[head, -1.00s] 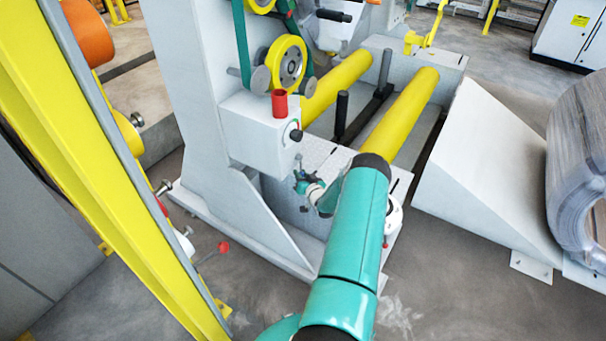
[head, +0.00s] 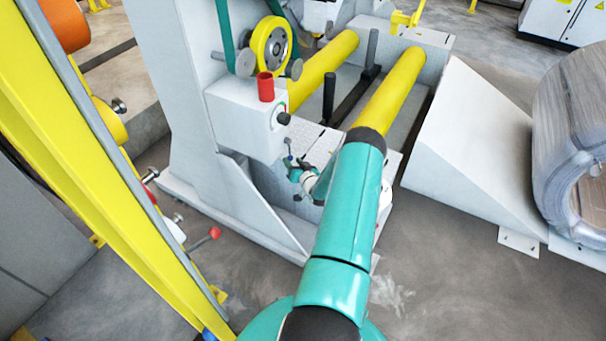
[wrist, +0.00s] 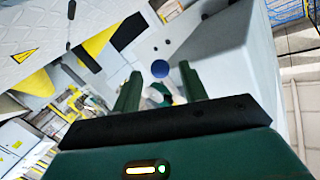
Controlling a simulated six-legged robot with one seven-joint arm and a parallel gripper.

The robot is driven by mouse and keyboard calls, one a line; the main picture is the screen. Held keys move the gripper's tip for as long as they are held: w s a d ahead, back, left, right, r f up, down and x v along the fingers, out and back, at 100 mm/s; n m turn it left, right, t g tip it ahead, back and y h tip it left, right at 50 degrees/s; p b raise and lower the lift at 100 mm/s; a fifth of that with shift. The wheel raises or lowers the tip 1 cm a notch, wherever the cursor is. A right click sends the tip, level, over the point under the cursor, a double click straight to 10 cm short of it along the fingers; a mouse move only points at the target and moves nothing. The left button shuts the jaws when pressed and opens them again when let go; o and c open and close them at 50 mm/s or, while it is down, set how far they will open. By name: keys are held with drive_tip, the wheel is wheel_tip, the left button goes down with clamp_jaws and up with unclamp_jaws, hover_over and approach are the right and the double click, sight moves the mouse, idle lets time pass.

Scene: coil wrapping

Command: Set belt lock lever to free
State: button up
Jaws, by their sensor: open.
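A small lever with a dark blue ball knob (head: 287,141), which looks like the belt lock lever, shows below the grey box (head: 245,112) on the machine's side. The blue knob also shows in the wrist view (wrist: 160,68), in line with the gap between my fingertips. Its handle and exact setting are hard to make out. My gripper (wrist: 159,70) is open, with its two dark green fingers on either side of the knob in the picture. I cannot tell whether the knob is between them or beyond them. In the head view my gripper (head: 296,170) is small, just below the box.
A red cup-shaped part (head: 265,87) stands on the box, with a black knob (head: 283,118) on its side. Yellow rollers (head: 390,90) lie behind. A grey wedge (head: 470,155) and a wrapped coil (head: 575,140) are at right.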

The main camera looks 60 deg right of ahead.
drive_tip(key=v, duration=1)
drive_tip(key=shift+s, duration=0.25)
drive_tip(key=shift+a, duration=0.1)
